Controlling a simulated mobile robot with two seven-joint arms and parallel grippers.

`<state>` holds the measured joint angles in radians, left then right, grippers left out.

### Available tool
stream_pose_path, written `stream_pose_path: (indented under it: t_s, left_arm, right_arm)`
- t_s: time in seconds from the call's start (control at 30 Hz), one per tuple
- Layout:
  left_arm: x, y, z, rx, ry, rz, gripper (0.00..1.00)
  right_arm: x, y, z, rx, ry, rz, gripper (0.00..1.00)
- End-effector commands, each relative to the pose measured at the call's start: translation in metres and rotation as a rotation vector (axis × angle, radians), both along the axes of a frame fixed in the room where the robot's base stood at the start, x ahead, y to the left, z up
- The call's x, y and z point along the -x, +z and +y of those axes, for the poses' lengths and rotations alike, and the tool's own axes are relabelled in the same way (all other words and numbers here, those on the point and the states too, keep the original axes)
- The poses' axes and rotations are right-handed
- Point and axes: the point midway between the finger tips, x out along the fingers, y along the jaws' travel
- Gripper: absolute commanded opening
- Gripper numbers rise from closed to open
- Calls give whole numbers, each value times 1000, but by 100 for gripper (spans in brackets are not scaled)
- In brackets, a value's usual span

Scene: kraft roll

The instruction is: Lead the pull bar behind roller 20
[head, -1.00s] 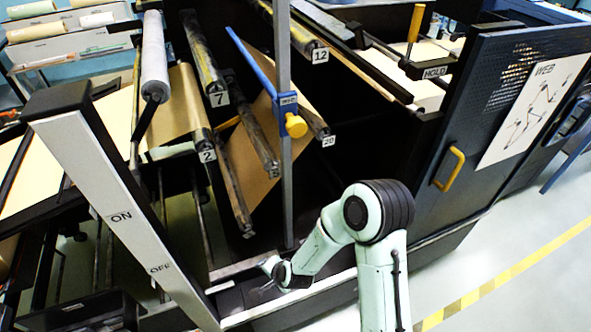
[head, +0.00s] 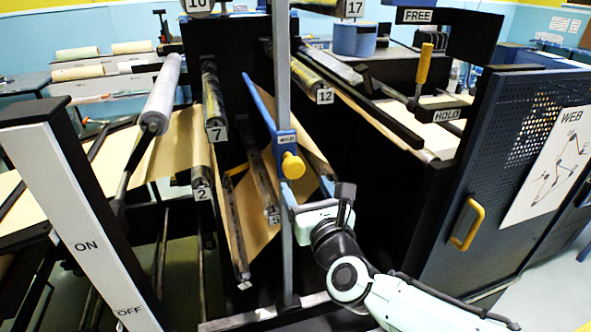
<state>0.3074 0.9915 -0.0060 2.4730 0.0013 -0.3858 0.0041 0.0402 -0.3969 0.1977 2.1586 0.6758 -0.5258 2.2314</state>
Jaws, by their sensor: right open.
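The blue pull bar (head: 260,103) slants down to the right, with brown kraft paper beside it, and passes out of sight at the grey upright post (head: 283,60). Roller 20 (head: 318,163) lies right of the post; its lower end and number plate are hidden by my right gripper. My right gripper (head: 291,203) is in front of the rollers, close to the post and below the yellow knob (head: 293,165). Its jaws are open, and I see nothing held; its fingertips are partly unclear. I cannot tell whether it touches anything. My left gripper is not in view.
Rollers 2 (head: 201,180), 7 (head: 211,100) and 12 (head: 300,75) stand around the paper path. The white ON/OFF lever (head: 80,220) rises at the left. A dark cabinet door (head: 480,180) with a yellow handle (head: 467,224) bounds the right.

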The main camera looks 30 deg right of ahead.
Motion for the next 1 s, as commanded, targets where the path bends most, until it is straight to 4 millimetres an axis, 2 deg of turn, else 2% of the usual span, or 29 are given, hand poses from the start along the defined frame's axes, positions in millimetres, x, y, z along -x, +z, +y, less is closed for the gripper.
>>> stream_pose_path:
  t_s: [0.1, 0.6, 0.8, 1.0]
  left_arm:
    - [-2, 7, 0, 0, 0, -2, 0]
    - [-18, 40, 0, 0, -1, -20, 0]
    - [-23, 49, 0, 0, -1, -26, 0]
    - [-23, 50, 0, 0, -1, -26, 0]
  right_arm:
    - [-19, 1, -4, 1, 0, 3, 72]
    - [-89, 2, -21, 3, -1, 3, 72]
    - [-104, 1, -25, 5, 0, 2, 72]
    - [-107, 0, -26, 3, 0, 2, 72]
